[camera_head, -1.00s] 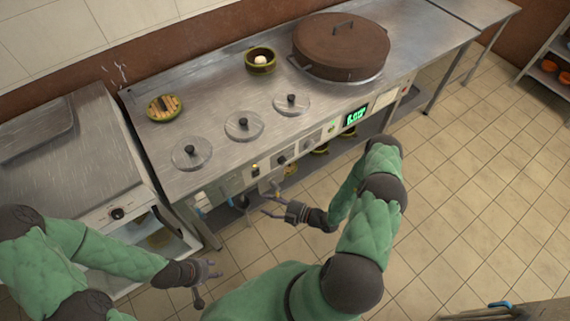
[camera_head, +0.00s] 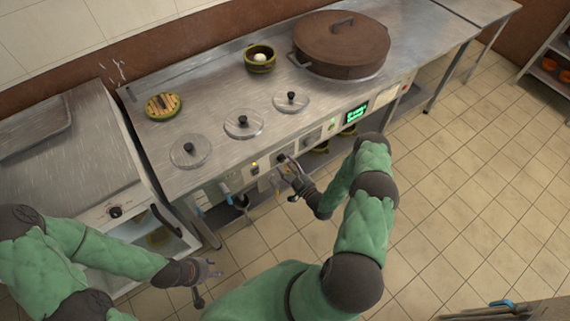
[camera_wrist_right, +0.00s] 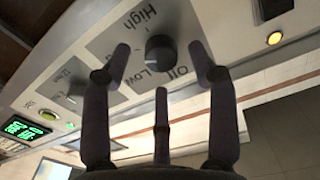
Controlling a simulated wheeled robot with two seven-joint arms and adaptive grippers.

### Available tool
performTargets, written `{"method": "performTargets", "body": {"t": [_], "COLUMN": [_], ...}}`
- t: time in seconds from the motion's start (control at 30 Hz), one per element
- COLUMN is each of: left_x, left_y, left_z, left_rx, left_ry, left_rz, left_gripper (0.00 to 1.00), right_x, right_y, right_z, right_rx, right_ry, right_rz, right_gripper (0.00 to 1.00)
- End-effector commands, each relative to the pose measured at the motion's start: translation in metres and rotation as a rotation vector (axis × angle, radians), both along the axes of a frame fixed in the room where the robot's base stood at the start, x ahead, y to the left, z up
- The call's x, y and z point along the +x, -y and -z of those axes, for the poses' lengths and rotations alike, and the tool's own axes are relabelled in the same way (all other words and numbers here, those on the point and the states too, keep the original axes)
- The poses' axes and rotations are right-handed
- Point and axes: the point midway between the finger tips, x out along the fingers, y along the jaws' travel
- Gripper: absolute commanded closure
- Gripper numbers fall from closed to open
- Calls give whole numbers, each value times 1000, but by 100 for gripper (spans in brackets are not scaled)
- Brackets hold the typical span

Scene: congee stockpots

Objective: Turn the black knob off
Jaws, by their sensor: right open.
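The black knob (camera_wrist_right: 160,53) is on a grey plate marked High, Low and Off on the counter's front panel. In the head view the knob (camera_head: 281,158) sits just beyond my right gripper (camera_head: 286,175). My right gripper (camera_wrist_right: 160,72) is open, with one finger on each side of the knob and a third below it in the wrist view. I cannot tell whether any finger touches the knob, nor where its pointer is set. My left gripper (camera_head: 213,269) is open and empty, low at the left, away from the panel.
A second knob (camera_wrist_right: 75,98) is beside the first on the panel. A lit yellow lamp (camera_wrist_right: 274,38) and a green display (camera_head: 356,113) are also there. The steel counter (camera_head: 215,100) holds glass lids, a bowl (camera_head: 260,60) and a big brown-lidded pot (camera_head: 341,45). Tiled floor is open at right.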

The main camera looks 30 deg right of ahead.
Motion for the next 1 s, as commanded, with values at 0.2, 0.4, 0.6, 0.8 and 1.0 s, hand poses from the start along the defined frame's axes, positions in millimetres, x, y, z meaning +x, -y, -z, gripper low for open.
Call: {"method": "performTargets", "body": {"t": [0.2, 0.4, 0.6, 0.8, 1.0], "left_x": [0, 0, 0, 0, 0], "left_y": [0, 0, 0, 0, 0], "left_z": [4, 4, 4, 4, 4], "left_rx": [0, 0, 0, 0, 0], "left_ry": [0, 0, 0, 0, 0], "left_rz": [0, 0, 0, 0, 0], "left_gripper": [60, 60, 60, 60, 60], "right_x": [19, 21, 21, 21, 21], "right_y": [-2, -2, -2, -2, -2], "right_z": [1, 0, 0, 0, 1], "right_rx": [0, 0, 0, 0, -11], "right_ry": [0, -1, -1, -2, -2], "right_rz": [-1, -1, -1, -1, -1], "right_gripper": [41, 41, 60, 96, 96]}}
